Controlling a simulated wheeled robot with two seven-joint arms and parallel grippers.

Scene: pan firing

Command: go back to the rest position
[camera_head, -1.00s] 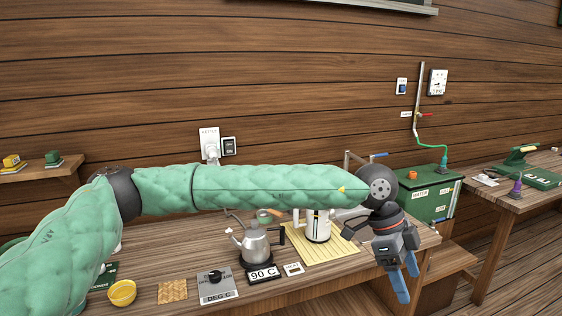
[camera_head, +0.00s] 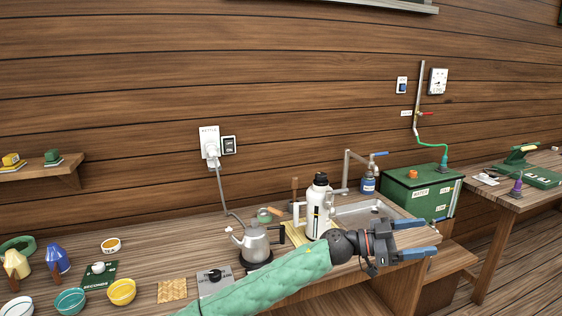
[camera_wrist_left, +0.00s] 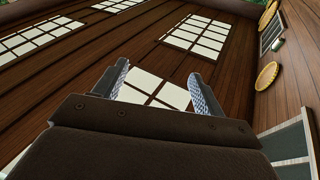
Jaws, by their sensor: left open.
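My left gripper (camera_head: 414,238) is open and empty over the right end of the wooden workbench (camera_head: 220,307), its blue fingers pointing right. The green-sleeved left arm comes up from the bottom of the head view. In the left wrist view the open fingers (camera_wrist_left: 159,84) have nothing between them; windows and a wooden wall show beyond. A white jug with a black lid (camera_head: 319,203) stands just behind the gripper's wrist. The right gripper is not in view.
A steel kettle (camera_head: 257,243) stands on the bench, plugged into a wall socket (camera_head: 210,141). A green box (camera_head: 423,190) stands right. Bowls, including a yellow one (camera_head: 121,291), are at left.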

